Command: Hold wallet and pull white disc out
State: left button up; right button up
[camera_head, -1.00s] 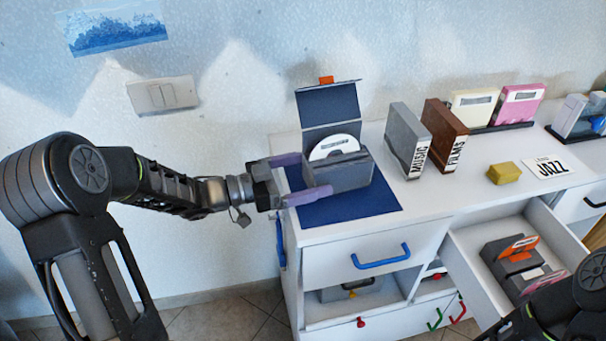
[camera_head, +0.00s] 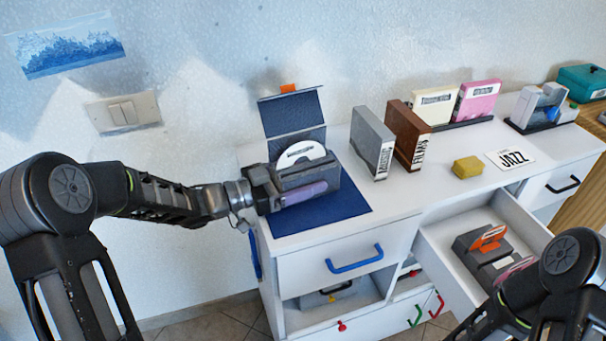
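The dark grey wallet (camera_head: 328,177) stands upright on the blue mat (camera_head: 345,209) at the left end of the white cabinet top. Its lid (camera_head: 291,115) is raised behind it. The white disc (camera_head: 301,152) sits in the wallet with its upper part showing above the edge. My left gripper (camera_head: 308,183) reaches in from the left. The gripper looks shut on the wallet.
Grey (camera_head: 372,143) and brown (camera_head: 407,135) cases stand right of the wallet. A yellow block (camera_head: 467,167) and a JAZZ card (camera_head: 511,158) lie farther right.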

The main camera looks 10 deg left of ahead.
aim_at(276, 183)
pick_arm(q)
jog(key=c, duration=1.1)
dwell(0.4)
jog(key=o, duration=1.5)
jog(key=shift+a, duration=0.1)
jog(key=v, duration=1.2)
